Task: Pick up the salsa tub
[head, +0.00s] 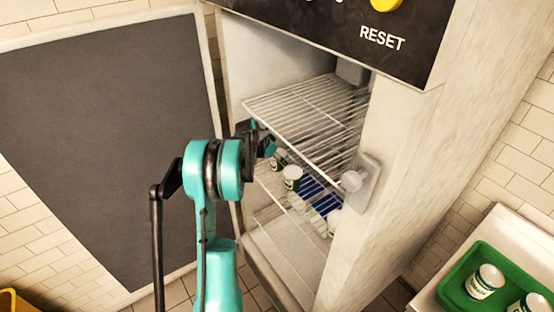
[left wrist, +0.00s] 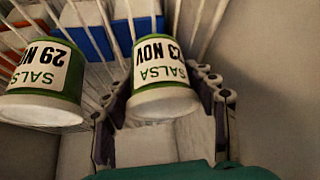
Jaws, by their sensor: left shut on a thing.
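My left gripper (head: 268,145) reaches into the open cabinet at the middle wire shelf level. In the left wrist view its fingers (left wrist: 163,108) stand on both sides of a white salsa tub with a green band (left wrist: 160,75) marked 23 NOV, and they are shut on it. A second salsa tub (left wrist: 42,85), marked 29 NOV, stands just beside it on the left of that view. In the head view a salsa tub (head: 292,172) shows below and right of the gripper, its date unreadable. My right gripper is out of view.
An upper wire shelf (head: 310,110) sits close above the gripper. Blue-and-white boxes (head: 312,190) are on the lower shelf behind the tubs. The dark-panelled door (head: 100,140) is swung open left. A green tray (head: 455,290) with white tubs (head: 485,282) stands on a counter at right.

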